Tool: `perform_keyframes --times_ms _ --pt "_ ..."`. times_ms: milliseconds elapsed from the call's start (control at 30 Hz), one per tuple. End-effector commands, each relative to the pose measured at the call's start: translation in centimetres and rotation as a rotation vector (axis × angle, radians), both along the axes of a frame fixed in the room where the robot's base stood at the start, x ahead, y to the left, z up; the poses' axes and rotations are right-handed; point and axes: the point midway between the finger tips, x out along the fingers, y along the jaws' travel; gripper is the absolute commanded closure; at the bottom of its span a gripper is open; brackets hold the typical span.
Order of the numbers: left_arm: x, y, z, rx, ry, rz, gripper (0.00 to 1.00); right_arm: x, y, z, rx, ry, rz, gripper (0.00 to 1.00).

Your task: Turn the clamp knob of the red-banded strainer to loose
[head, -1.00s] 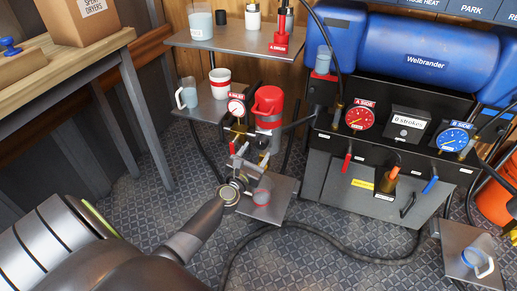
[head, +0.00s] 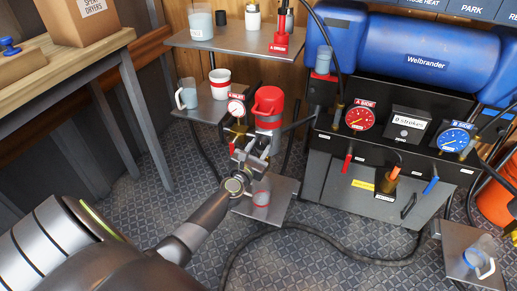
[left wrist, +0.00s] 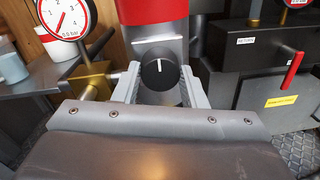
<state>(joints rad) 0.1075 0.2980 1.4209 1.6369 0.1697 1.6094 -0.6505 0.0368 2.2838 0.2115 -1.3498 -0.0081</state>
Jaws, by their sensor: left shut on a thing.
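The red-banded strainer (head: 268,103) stands upright at the middle left in the head view; its grey body with the red band (left wrist: 152,12) fills the top of the left wrist view. Its round black clamp knob (left wrist: 159,72) faces the wrist camera, with a white mark pointing nearly straight up. My left gripper (head: 259,144) is shut on the knob, one finger on each side of it. In the head view the gripper hides the knob. My right gripper is in neither view.
A red-marked gauge (left wrist: 64,16) on a brass fitting (left wrist: 94,80) is close left of the strainer. The dark machine with a red lever (left wrist: 292,70) stands to the right. A small tray (head: 281,205) with a cup (head: 262,197) lies below the gripper. A black hose crosses the floor.

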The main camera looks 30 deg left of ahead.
Motion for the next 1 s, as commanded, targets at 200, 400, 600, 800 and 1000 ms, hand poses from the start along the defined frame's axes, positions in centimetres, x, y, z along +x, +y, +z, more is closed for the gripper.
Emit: perform_keyframes --times_ms 200,400,600,800,1000 --pt "0.0 0.0 0.0 0.026 0.007 -0.001 0.85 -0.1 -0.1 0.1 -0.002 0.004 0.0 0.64" --pt "0.0 0.0 0.2 0.116 0.029 -0.001 0.85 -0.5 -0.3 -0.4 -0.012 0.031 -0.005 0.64" --pt "0.0 0.0 0.2 0.272 0.067 -0.001 0.85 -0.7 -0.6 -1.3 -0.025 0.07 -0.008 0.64" --pt "0.0 -0.1 0.3 0.456 0.112 -0.001 0.85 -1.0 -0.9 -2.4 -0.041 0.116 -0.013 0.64" --pt "0.0 -0.1 0.3 0.642 0.157 -0.002 0.85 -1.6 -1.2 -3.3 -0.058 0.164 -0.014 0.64"
